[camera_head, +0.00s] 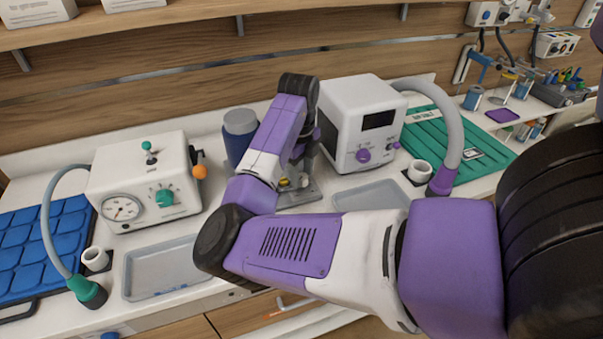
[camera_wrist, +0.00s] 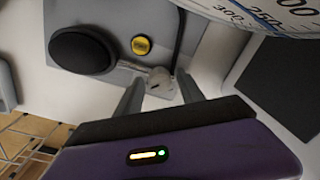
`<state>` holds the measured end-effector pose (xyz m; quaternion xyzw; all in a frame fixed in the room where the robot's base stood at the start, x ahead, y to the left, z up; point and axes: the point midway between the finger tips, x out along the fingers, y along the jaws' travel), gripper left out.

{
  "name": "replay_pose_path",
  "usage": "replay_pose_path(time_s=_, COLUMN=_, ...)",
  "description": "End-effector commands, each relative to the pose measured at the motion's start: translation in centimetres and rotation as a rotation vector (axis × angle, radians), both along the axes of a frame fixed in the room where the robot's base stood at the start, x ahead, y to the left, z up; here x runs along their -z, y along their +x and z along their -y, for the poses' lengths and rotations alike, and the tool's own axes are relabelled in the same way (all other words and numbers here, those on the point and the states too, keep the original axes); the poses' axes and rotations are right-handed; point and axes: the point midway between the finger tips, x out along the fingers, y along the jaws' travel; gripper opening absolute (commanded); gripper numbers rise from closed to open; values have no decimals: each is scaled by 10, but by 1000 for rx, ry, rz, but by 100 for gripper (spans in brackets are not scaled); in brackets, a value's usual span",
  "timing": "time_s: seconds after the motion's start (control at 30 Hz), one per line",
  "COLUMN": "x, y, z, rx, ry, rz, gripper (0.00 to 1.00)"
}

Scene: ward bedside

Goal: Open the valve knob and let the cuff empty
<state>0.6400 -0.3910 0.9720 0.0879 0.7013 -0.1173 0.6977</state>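In the wrist view a small pale grey knob (camera_wrist: 160,83), apparently the valve knob, sits at the end of a short stem on a grey base plate (camera_wrist: 112,18). A black oval bulb (camera_wrist: 84,50) and a yellow button (camera_wrist: 141,45) are beside it. My gripper (camera_wrist: 160,92) is open, with one finger on each side of the knob and visible gaps. In the head view my arm hides the knob and most of the gripper; the base plate (camera_head: 302,196) and a yellow spot (camera_head: 283,182) show below the wrist. I cannot identify the cuff.
A curved surface with a number scale (camera_wrist: 275,12) is close at upper right in the wrist view. White machines with a gauge (camera_head: 121,208) and a purple knob (camera_head: 363,156) flank my arm. Grey trays (camera_head: 160,290) (camera_head: 345,199) and a blue jar (camera_head: 238,153) stand nearby.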

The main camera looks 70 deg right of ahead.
Motion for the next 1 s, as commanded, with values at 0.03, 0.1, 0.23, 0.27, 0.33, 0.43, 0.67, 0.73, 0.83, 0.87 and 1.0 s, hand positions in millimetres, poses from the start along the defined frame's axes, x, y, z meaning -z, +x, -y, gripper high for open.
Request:
replay_pose_path(time_s=0.03, x=0, y=0, z=0, rx=0, ry=0, rz=0, gripper=51)
replay_pose_path(time_s=0.1, x=0, y=0, z=0, rx=-1, ry=1, rz=0, gripper=51)
replay_pose_path(time_s=0.23, x=1, y=0, z=0, rx=-1, ry=1, rz=-1, gripper=51)
replay_pose_path(time_s=0.27, x=1, y=0, z=0, rx=-1, ry=1, rz=-1, gripper=51)
replay_pose_path(time_s=0.33, x=0, y=0, z=0, rx=-1, ry=1, rz=-1, gripper=51)
replay_pose_path(time_s=0.43, x=-7, y=0, z=0, rx=-1, ry=1, rz=1, gripper=51)
replay_pose_path(time_s=0.67, x=-43, y=1, z=-1, rx=1, ry=-2, rz=2, gripper=51)
replay_pose_path(time_s=0.73, x=-54, y=1, z=-2, rx=1, ry=-1, rz=3, gripper=51)
replay_pose_path(time_s=0.83, x=-66, y=1, z=-2, rx=0, ry=0, rz=1, gripper=51)
replay_pose_path(time_s=0.87, x=-69, y=1, z=-3, rx=-1, ry=0, rz=1, gripper=51)
replay_pose_path(time_s=1.0, x=-77, y=1, z=-3, rx=0, ry=0, rz=0, gripper=51)
